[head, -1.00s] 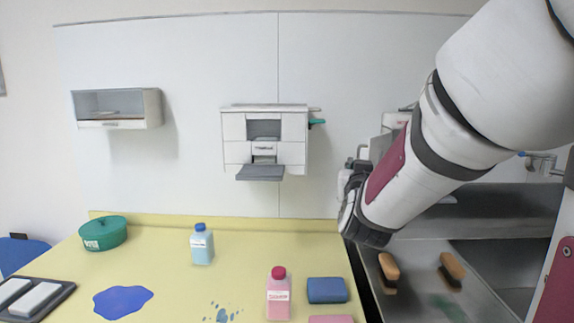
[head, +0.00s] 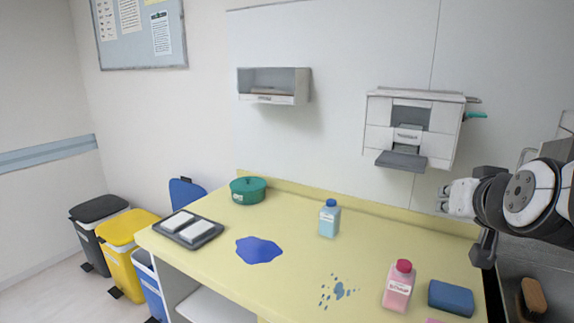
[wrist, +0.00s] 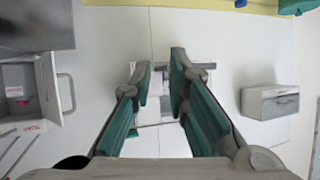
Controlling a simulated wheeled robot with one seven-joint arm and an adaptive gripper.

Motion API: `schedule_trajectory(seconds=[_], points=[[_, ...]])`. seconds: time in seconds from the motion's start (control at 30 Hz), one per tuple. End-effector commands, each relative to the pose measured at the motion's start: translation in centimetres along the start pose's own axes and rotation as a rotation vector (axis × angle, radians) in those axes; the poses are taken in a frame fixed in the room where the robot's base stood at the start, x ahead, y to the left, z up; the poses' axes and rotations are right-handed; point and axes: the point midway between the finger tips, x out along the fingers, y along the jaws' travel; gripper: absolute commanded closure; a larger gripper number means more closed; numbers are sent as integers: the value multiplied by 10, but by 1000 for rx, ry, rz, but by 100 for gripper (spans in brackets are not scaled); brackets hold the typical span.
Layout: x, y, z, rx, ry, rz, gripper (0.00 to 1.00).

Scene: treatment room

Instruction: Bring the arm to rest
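My gripper (wrist: 160,70) shows in the wrist view with its two green-padded fingers apart and nothing between them. The fingers point toward the white wall, and the wall dispenser (wrist: 167,108) lies beyond them. In the head view my arm (head: 525,200) is at the right edge, beyond the right end of the yellow counter (head: 300,285). The fingers cannot be made out clearly there.
On the counter are a green pot (head: 248,190), a tray with white blocks (head: 188,230), a blue bottle (head: 329,218), a pink bottle (head: 398,286), a blue sponge (head: 451,298) and a blue spill (head: 258,250). A brush (head: 533,298) lies at right. Bins stand at left.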

Motion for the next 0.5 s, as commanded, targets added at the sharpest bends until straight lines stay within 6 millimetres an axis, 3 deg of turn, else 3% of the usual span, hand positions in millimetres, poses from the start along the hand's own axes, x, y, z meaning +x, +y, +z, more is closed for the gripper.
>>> schedule_trajectory(seconds=[0.1,0.2,0.33,0.5], points=[[-41,-29,28,-51,-158,-86,85],[-77,-43,56,-102,-297,-134,85],[-128,-48,93,-171,-473,-162,85],[-181,-40,126,-244,-646,-156,85]])
